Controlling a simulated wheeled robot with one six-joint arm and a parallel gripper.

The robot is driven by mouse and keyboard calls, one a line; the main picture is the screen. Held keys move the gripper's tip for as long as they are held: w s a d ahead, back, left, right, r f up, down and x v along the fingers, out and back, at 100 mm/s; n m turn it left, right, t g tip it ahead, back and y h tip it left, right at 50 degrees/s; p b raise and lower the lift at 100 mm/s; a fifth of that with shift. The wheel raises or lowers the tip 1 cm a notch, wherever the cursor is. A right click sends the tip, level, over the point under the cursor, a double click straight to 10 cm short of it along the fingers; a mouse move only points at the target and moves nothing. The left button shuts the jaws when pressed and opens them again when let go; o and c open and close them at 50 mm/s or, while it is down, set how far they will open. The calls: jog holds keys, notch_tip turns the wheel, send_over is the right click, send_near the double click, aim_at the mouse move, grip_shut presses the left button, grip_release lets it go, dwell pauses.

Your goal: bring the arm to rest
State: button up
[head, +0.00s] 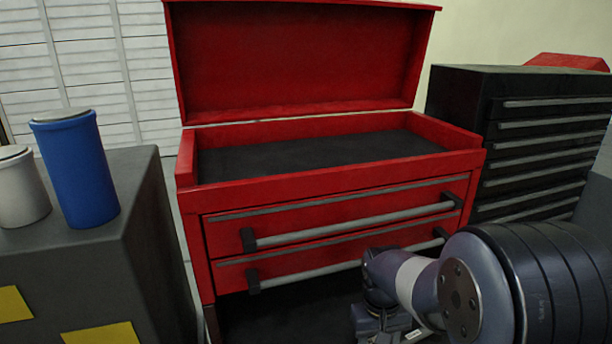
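My arm (458,290) reaches in from the lower right, bent in front of the red tool chest. My gripper (390,332) is only partly in view at the bottom edge, below the chest's lower drawer handle. Its fingertips are cut off by the frame, so I cannot see whether it is open or shut, or whether it holds anything.
The red tool chest (330,180) has its lid (300,60) raised and both drawers closed. The dark top tray looks empty. A blue canister (78,170) and a white canister (20,190) stand on a dark cabinet (150,215) at left. A black drawer cabinet (460,105) stands at right.

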jog(key=shift+r, duration=0.1)
jog(key=shift+r+n, duration=0.3)
notch_tip(320, 180, up, 10)
notch_tip(320, 180, down, 11)
jog(key=shift+f, duration=0.1)
jog(key=shift+r+m, duration=0.2)
jog(key=shift+m, duration=0.3)
jog(key=m, duration=1)
jog(key=shift+m+y, duration=0.3)
jog(key=shift+r+m, duration=0.2)
jog(key=shift+m, duration=0.1)
notch_tip(320, 180, up, 10)
jog(key=shift+r+b, duration=0.2)
jog(key=shift+b, duration=0.25)
